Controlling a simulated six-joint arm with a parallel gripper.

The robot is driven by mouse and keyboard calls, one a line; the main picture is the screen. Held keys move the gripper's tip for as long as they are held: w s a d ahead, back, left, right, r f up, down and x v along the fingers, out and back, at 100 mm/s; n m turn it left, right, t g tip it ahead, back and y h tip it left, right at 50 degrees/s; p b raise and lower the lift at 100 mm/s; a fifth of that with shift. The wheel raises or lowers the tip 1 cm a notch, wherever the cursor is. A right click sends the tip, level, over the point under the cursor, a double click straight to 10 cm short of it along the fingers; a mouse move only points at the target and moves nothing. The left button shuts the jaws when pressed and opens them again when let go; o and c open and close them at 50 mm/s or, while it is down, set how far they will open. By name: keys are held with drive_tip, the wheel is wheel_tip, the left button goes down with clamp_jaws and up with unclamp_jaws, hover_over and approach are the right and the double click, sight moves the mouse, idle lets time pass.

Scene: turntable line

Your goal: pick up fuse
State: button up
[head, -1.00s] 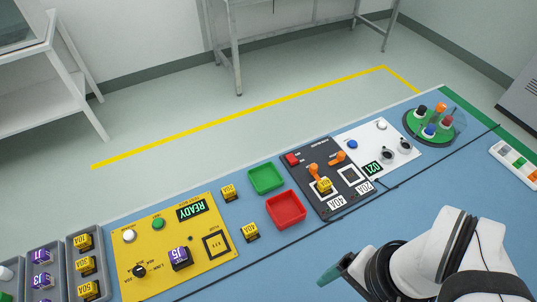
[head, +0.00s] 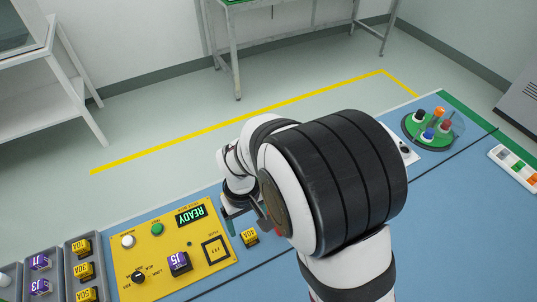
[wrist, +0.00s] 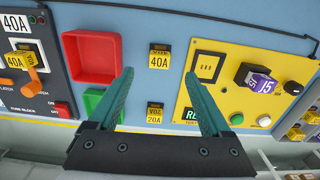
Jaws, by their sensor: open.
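A yellow and black fuse marked 40A (head: 250,237) lies on the blue table just right of the yellow test panel; it also shows in the wrist view (wrist: 159,57). My gripper (head: 249,222) is open and empty above the table close to it. In the wrist view my green fingertips (wrist: 158,75) stand either side of the line of this fuse, which appears just beyond them. A second fuse, seemingly marked 20A (wrist: 154,112), shows between the fingers on the table below; my arm hides it in the head view. Nothing is held.
The yellow panel (head: 155,240) carries a READY display, knobs, an empty square socket and a purple J5 block (head: 179,264). Red (wrist: 93,57) and green (wrist: 100,104) trays lie beside the fuses. Grey racks (head: 78,239) hold more fuses. A fuse block (wrist: 35,85) holds one fuse.

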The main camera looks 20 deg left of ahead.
sight(249, 234)
wheel_tip(249, 234, down, 8)
drive_tip(key=shift+w+r, duration=0.1)
drive_tip(key=shift+r, duration=0.05)
clamp_jaws()
idle(0.4)
